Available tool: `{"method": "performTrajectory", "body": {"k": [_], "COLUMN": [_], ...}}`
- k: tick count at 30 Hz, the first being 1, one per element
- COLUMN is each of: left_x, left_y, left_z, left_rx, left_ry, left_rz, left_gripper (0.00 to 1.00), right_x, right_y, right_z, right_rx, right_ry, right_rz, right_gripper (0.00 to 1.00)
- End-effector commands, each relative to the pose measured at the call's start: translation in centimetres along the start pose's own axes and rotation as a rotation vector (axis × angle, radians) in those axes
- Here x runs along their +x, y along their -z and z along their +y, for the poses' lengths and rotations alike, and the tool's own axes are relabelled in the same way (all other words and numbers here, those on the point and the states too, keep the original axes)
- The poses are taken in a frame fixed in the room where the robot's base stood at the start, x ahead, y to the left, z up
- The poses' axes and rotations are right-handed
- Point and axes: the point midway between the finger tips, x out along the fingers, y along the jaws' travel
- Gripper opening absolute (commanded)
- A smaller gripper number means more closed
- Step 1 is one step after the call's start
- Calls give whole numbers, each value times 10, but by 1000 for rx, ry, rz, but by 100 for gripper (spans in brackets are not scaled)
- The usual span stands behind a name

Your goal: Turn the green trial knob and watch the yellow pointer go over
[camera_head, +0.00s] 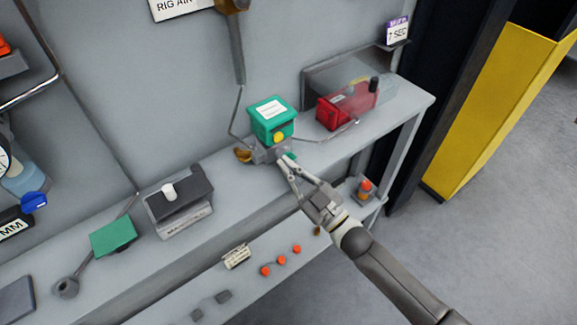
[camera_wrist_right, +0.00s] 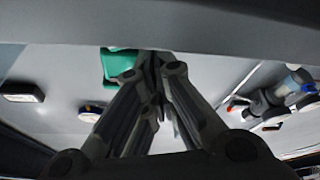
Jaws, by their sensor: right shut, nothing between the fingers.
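A green box (camera_head: 272,118) with a white label on top stands on the bench, on a grey valve body (camera_head: 262,154). A round yellow piece (camera_head: 279,137) shows on its front; I cannot read a pointer direction on it. A small green part, perhaps the trial knob (camera_head: 291,155), shows low on the front, partly hidden by my fingers. My right gripper (camera_head: 284,160) is shut and empty, its tips at or close to this part; I cannot tell whether they touch. In the right wrist view the shut fingers (camera_wrist_right: 153,62) are beside a green surface (camera_wrist_right: 117,64). My left gripper is out of view.
A red unit (camera_head: 335,112) stands behind to the right on the bench. A grey box with a white knob (camera_head: 180,212) and a green plate (camera_head: 113,236) are to the left. Several orange-topped items (camera_head: 281,260) sit on the lower shelf. A yellow panel (camera_head: 500,110) stands beyond the bench.

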Motion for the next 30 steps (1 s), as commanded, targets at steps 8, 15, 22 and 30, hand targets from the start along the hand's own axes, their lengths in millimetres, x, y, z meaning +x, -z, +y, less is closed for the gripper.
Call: {"method": "performTrajectory", "body": {"k": [8, 15, 22, 30], "left_x": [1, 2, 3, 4], "left_y": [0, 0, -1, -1], "left_z": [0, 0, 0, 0], "left_rx": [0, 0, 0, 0], "left_ry": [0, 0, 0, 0], "left_rz": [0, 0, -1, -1], "left_gripper": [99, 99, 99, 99], "right_x": [0, 0, -1, -1], "right_y": [-1, -1, -2, -3], "right_z": [-1, -2, -3, -4], "right_rx": [-36, -69, -106, -158], "right_ry": [13, 24, 37, 56], "right_rz": [0, -1, -1, -1], "right_gripper": [0, 0, 0, 0]}}
